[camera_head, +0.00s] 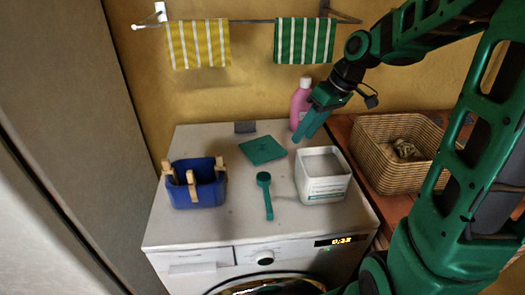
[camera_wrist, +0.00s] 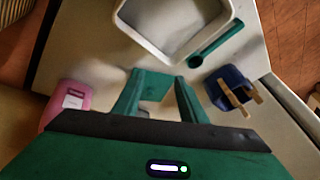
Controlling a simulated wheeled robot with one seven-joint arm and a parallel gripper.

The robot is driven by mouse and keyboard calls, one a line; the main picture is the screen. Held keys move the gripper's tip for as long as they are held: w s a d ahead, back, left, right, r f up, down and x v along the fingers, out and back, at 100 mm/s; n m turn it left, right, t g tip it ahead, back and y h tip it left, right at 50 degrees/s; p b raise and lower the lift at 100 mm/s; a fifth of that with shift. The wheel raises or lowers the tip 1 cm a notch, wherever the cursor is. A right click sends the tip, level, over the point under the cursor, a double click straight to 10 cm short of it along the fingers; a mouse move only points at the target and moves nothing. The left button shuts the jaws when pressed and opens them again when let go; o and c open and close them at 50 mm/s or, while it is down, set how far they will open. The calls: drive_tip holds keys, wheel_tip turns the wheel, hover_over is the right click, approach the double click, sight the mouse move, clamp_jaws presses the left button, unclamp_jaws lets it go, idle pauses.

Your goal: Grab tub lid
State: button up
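The tub lid (camera_head: 262,150) is a flat teal-green square lying on the white washing machine top, behind the scoop and left of the tub. In the wrist view the lid (camera_wrist: 154,86) shows between my fingers, its near part hidden by my gripper. The white tub (camera_head: 323,189) stands open at the right, with pale contents; its rim also shows in the wrist view (camera_wrist: 147,42). My gripper (camera_head: 301,136) is above the machine top, right of the lid in the head view. Its green fingers are apart and empty in the wrist view (camera_wrist: 158,76).
A green scoop (camera_head: 266,197) lies between the tub and a blue basket (camera_head: 197,190) with wooden pegs. A pink bottle (camera_head: 300,103) stands behind my gripper. A small grey block (camera_head: 245,127) lies at the back edge. A wicker basket (camera_head: 380,155) stands on the right counter.

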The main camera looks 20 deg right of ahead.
sight(264, 141)
drive_tip(key=w+f+n+y, duration=0.2)
drive_tip(key=w, duration=0.1)
drive_tip(key=w+f+n+t+y, duration=0.1)
drive_tip(key=w+f+n+y, duration=0.1)
drive_tip(key=w, duration=0.1)
drive_tip(key=w+f+n+y, duration=0.1)
drive_tip(key=w+f+n, duration=0.1)
drive_tip(key=w+n, duration=0.1)
drive_tip(key=shift+w+a+f+t+y, duration=0.25)
drive_tip(key=shift+a+f+t+y, duration=0.05)
drive_tip(key=shift+f+y, duration=0.1)
drive_tip(key=shift+w+d+f+n+t+y, duration=0.1)
drive_tip(key=shift+w+d+n+t+y, duration=0.15)
drive_tip(key=shift+w+n+y, duration=0.35)
drive_tip(key=shift+a+r+x, duration=0.1)
drive_tip(key=shift+r+x, duration=0.05)
drive_tip(key=shift+x, duration=1.75)
drive_tip(key=shift+a+r+x, duration=0.15)
drive_tip(key=shift+x, duration=1.75)
drive_tip(key=shift+s, duration=0.1)
clamp_jaws()
